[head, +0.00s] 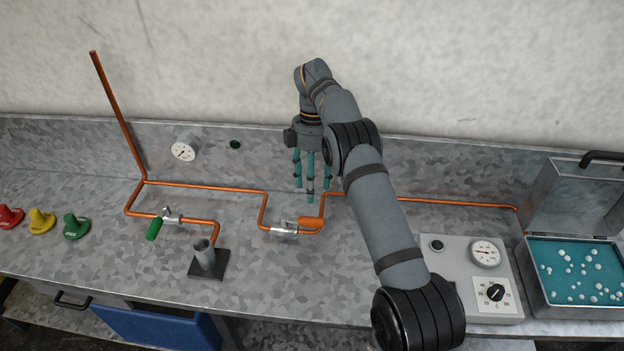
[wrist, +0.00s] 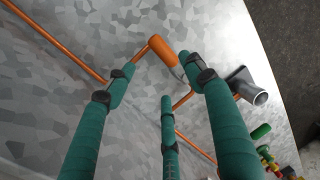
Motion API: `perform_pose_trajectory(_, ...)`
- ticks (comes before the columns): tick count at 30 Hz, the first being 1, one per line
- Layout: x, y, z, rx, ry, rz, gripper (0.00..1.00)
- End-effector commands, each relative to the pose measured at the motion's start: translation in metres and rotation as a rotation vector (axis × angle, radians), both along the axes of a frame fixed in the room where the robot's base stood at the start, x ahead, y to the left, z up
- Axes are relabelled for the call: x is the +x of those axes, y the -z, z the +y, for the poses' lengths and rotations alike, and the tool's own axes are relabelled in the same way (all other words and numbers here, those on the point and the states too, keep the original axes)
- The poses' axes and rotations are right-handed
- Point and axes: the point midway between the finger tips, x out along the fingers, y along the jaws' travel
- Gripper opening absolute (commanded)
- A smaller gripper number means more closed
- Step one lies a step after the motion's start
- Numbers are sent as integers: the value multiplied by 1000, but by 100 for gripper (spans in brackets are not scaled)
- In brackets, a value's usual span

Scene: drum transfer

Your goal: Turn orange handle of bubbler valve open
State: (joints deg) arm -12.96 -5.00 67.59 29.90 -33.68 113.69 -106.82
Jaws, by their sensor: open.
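The orange handle (head: 311,222) sits on the silver bubbler valve (head: 284,230) in the copper pipe, in the middle of the bench. In the wrist view the orange handle (wrist: 156,51) shows beyond the fingers, near the top. My gripper (head: 311,190) points down above the bench, behind the handle in the head view. Its teal fingers (wrist: 165,100) are spread open and hold nothing. I see no contact between the fingers and the handle. The valve body is mostly hidden by a finger in the wrist view.
A green-handled valve (head: 155,228) and a metal tube on a dark base (head: 207,262) stand to the left. Red, yellow and green knobs lie at far left. A control box (head: 460,260) and a bubbling bath (head: 575,270) are at right. Copper pipe (head: 205,187) runs along the back.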

Motion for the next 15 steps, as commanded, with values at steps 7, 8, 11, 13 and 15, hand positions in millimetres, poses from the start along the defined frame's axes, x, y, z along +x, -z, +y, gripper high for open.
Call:
perform_pose_trajectory(7, 2, -12, -1, -1, 1, 1, 54)
perform_pose_trajectory(8, 2, -13, 0, 0, 1, 1, 54)
perform_pose_trajectory(11, 2, -15, 0, 1, 3, 0, 54)
perform_pose_trajectory(13, 2, -17, 0, 3, 4, 1, 54)
perform_pose_trajectory(15, 2, -17, 0, 4, 3, 0, 54)
